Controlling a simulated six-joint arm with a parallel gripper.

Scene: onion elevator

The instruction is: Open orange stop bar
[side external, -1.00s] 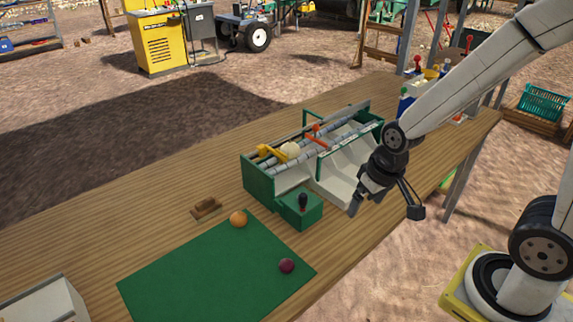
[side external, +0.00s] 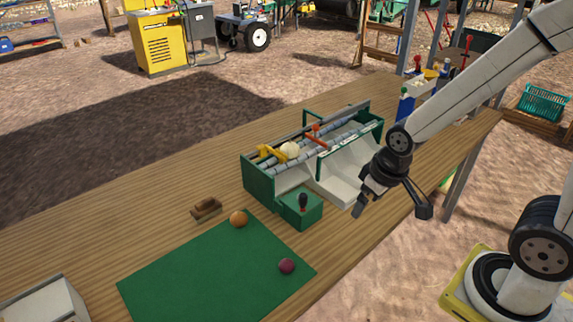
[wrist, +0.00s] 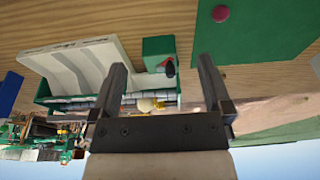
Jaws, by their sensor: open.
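The orange stop bar (side external: 316,135) lies across the rollers of the green-and-white onion elevator (side external: 258,180) on the table. A pale onion (side external: 290,149) sits on the rollers between it and a yellow bar (side external: 268,153). My gripper (side external: 391,208) is open and empty, to the right of the elevator and apart from the orange bar. In the wrist view, my spread fingers (wrist: 162,66) appear in front of the upside-down elevator (wrist: 84,62). I cannot make out the orange bar there.
A green box with a dark knob (side external: 301,210) stands at the elevator's front. A green mat (side external: 215,275) holds an orange-brown onion (side external: 238,219) and a purple onion (side external: 287,266). A wooden brush-like item (side external: 206,208) lies nearby. Bottles (side external: 405,104) stand at the far right.

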